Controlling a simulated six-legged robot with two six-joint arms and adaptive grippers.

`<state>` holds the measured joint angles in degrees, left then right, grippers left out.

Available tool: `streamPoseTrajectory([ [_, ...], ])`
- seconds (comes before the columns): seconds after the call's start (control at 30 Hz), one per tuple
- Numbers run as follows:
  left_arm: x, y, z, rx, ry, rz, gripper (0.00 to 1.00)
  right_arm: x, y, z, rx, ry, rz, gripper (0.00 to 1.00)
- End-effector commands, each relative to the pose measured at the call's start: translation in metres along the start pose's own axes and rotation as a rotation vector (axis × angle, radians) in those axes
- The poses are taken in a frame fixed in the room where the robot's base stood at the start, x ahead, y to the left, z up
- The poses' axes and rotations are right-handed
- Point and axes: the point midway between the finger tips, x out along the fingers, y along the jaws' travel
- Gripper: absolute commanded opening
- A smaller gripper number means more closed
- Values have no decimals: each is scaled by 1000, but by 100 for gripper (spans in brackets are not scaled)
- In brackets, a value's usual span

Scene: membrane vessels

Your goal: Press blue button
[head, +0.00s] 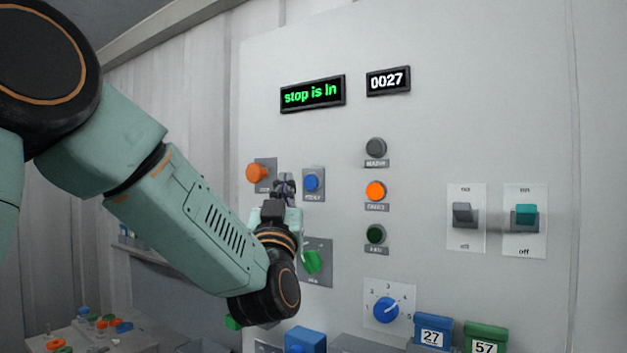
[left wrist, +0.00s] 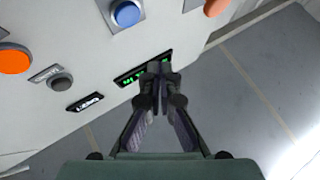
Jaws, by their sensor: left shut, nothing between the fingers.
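The blue button (head: 312,181) is round and sits on a small grey plate on the white panel. It also shows at the top of the left wrist view (left wrist: 127,13). My left gripper (head: 286,184) has its fingers together with nothing between them. In the head view the fingertips are just left of the blue button, between it and the orange mushroom button (head: 257,172). In the left wrist view the closed fingertips (left wrist: 159,72) are apart from the blue button in the picture. Contact with the panel cannot be told. My right gripper is not in view.
A lit orange lamp (head: 375,191) is right of the blue button. A green knob (head: 312,262), blue dial (head: 386,310) and two switches (head: 463,213) (head: 526,214) are also on the panel.

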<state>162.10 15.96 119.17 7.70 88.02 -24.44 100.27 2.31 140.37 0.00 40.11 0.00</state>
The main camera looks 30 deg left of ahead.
Motion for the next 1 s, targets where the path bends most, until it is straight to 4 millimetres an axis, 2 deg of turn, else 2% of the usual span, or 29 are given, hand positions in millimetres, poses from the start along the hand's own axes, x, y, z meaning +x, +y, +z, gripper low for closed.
streamPoseTrajectory([
  [0.2, 20, 16, 14, 1, 0, 1, 0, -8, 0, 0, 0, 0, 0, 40],
  [0.47, 36, 27, 26, 0, 0, 0, 0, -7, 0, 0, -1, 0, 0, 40],
  [1.0, 39, 29, 28, -1, 0, -1, 0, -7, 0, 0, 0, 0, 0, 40],
])
